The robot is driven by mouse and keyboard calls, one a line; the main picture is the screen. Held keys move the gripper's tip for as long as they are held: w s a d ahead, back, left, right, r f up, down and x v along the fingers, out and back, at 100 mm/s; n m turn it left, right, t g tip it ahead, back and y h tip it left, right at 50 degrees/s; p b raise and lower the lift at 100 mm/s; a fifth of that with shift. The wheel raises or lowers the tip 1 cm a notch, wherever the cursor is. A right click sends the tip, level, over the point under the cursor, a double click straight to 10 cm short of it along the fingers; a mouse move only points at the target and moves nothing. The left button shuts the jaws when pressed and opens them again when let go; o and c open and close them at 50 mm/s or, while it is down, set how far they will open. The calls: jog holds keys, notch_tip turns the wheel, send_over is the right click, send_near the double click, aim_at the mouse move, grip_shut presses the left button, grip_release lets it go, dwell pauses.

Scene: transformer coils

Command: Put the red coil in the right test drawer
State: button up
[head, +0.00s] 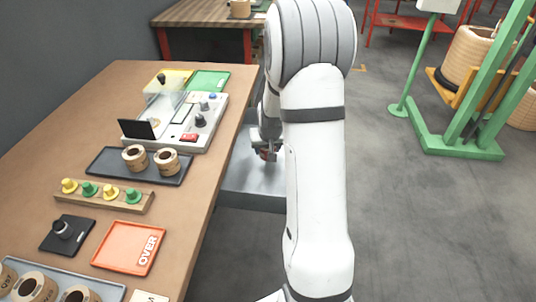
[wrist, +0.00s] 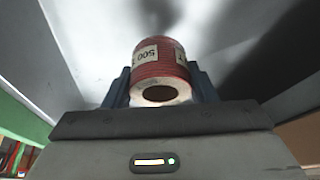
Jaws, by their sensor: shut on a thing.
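The red coil (wrist: 160,70) is wound in red with white labels, one reading 500, and has a dark centre hole. It sits between both fingers of my gripper (wrist: 162,88), which is shut on it. In the head view my gripper (head: 270,146) is over an open grey drawer (head: 240,198) at the table's right side, and a small part of the red coil shows there. My arm hides much of the drawer. In the wrist view pale grey surfaces lie behind the coil. I cannot tell whether the coil touches the drawer floor.
The wooden table (head: 105,105) holds a tester (head: 185,125), a dark tray (head: 112,168) with two tan coils, a peg rack (head: 100,198) and an orange OVER mat (head: 125,248). A green frame (head: 465,140) stands right. Floor between is clear.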

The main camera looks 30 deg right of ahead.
jog(key=shift+f, duration=1.35)
jog(key=shift+f+b, duration=0.2)
jog(key=shift+b, duration=0.15)
jog(key=o, duration=1.1)
jog(key=shift+r, duration=0.2)
